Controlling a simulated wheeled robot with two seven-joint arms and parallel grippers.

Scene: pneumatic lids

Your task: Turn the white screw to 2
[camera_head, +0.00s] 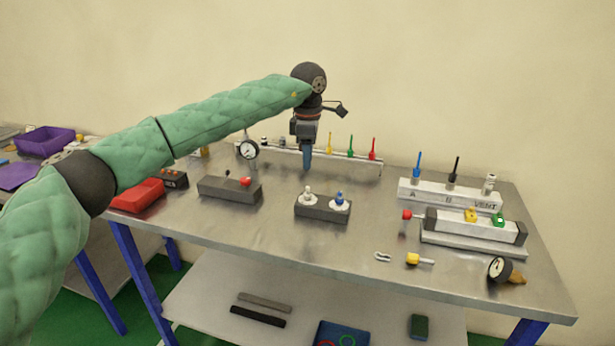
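The white screw (308,197) stands on the left part of a dark grey block (322,212) near the middle of the table. A blue screw (339,201) stands beside it on the same block. Each sits on a pale round dial; the dial markings are too small to read. My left gripper (307,166) points down above and behind the block, apart from the white screw. Its blue fingers look close together, but I cannot tell whether they are open or shut. My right gripper is not in view.
A rail with yellow, green and red valves (350,153) runs along the back. A block with a red knob (230,189) stands left. A white manifold (449,195) and a cylinder unit (473,229) stand right. The metal table (300,250) is clear in front of the screw block.

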